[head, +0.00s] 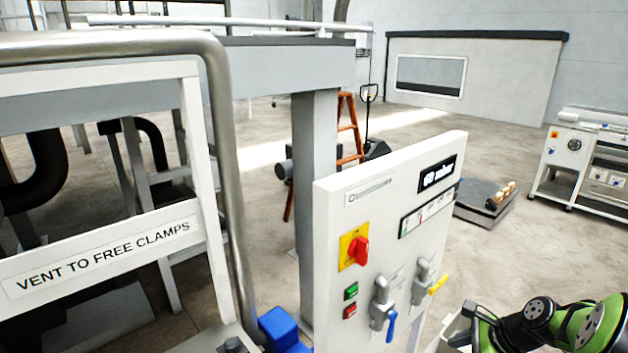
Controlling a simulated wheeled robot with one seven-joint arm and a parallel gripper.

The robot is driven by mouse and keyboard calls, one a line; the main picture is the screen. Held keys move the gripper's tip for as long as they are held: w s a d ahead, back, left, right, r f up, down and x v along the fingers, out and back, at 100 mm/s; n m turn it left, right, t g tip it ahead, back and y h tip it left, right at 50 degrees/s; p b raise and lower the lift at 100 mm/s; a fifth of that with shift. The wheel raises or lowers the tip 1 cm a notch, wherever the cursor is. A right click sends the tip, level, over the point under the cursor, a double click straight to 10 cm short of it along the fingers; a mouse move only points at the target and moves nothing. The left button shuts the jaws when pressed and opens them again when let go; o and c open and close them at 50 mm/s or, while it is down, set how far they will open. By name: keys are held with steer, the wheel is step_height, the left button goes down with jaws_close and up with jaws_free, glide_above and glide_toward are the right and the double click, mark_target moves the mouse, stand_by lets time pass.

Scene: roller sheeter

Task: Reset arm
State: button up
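My arm shows at the lower right as green and black links, cut off by the picture's edge. My gripper is not in view, so I cannot see whether it holds anything. In front of the arm stands a white control panel (335,225). It carries a red rotary switch (358,250) on a yellow plate, a green button (351,291) and a red button (350,311). A valve with a blue handle (391,325) and a valve with a yellow handle (438,285) are also on it.
A metal tube frame (222,130) with a sign "VENT TO FREE CLAMPS" (100,258) stands at the left. An orange ladder (349,130), a low dark platform (482,203) and a white machine (560,155) stand behind. Open floor (480,140) lies between them.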

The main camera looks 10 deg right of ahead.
steer(key=s+a+r+n+g+h, duration=0.1)
steer(key=a+r+n+h, duration=0.1)
steer(key=a+r+n, duration=0.55)
steer(key=s+a+r+n+g+h, duration=0.1)
steer(key=a+r+n, duration=0.3)
steer(key=a, duration=0.6)
steer(key=s+a+r+n+t+b, duration=0.1)
steer(key=s+a+r+n+t, duration=0.1)
steer(key=s+a+n, duration=0.6)
steer(key=s+n, duration=0.4)
steer(key=n, duration=0.1)
steer(key=shift+s+a+h, duration=0.15)
steer(key=shift+a+h, duration=0.2)
steer(key=shift+h, duration=0.05)
steer(key=shift+s+d+r, duration=0.1)
steer(key=shift+r, duration=0.05)
stand_by(1.5)
